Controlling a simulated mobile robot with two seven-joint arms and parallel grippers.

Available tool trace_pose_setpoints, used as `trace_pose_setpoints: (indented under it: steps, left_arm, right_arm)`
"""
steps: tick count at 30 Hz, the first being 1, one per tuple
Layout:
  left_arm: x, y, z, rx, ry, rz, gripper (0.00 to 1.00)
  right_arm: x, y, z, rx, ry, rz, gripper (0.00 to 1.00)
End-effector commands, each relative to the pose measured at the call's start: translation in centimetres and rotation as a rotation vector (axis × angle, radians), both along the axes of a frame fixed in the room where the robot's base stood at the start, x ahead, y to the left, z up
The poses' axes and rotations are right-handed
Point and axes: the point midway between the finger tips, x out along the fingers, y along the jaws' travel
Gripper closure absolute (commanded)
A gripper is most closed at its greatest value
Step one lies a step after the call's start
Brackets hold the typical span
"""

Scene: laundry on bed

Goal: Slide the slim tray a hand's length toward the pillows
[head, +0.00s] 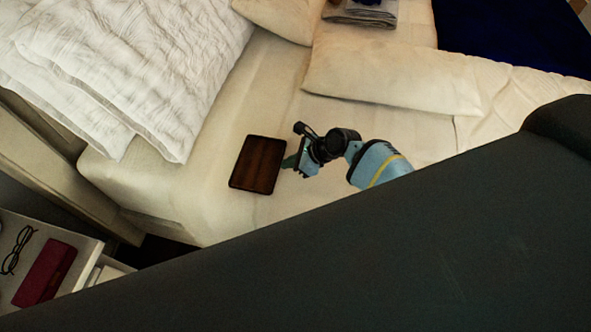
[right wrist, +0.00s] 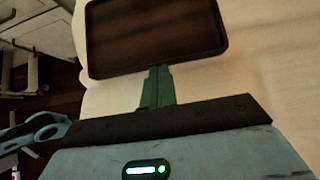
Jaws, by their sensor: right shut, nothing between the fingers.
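The slim tray (head: 258,166) is a dark brown, shallow rectangle with a thin raised rim, lying flat on the bed's pale sheet. It also shows in the right wrist view (right wrist: 155,38), straight ahead of the fingers. My right gripper (head: 289,162) is shut and empty, at the tray's right side in the head view. Its green fingers show together in the right wrist view (right wrist: 157,85), their tips at or very near the tray's near edge; I cannot tell whether they touch it. The pillows (head: 390,78) lie further up the bed. My left gripper is not in view.
A rumpled white quilt (head: 150,60) covers the upper left of the bed. Folded grey cloth (head: 360,12) lies among the pillows. A nightstand with glasses (head: 17,250) and a red case (head: 45,272) stands at lower left. Bare sheet lies between tray and pillows.

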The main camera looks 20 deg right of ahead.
Motion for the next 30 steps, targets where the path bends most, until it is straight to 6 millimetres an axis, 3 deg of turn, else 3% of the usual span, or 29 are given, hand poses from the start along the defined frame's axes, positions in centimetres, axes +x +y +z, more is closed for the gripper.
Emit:
trace_pose_setpoints:
  steps: [1,6,26,28,30]
  left_arm:
    - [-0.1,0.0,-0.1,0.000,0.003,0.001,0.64]
    - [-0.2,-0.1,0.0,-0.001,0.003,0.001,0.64]
    - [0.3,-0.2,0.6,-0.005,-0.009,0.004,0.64]
    - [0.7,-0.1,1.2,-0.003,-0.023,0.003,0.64]
    - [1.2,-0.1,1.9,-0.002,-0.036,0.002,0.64]
  right_arm:
    - [0.6,1.0,-0.1,0.005,0.004,0.003,1.00]
    - [1.5,2.3,0.1,0.002,0.002,0.003,1.00]
    - [1.4,2.2,0.3,0.002,-0.001,0.002,1.00]
    - [1.2,2.1,0.5,0.002,-0.003,0.003,1.00]
    - [1.4,2.1,2.1,0.002,-0.011,0.004,1.00]
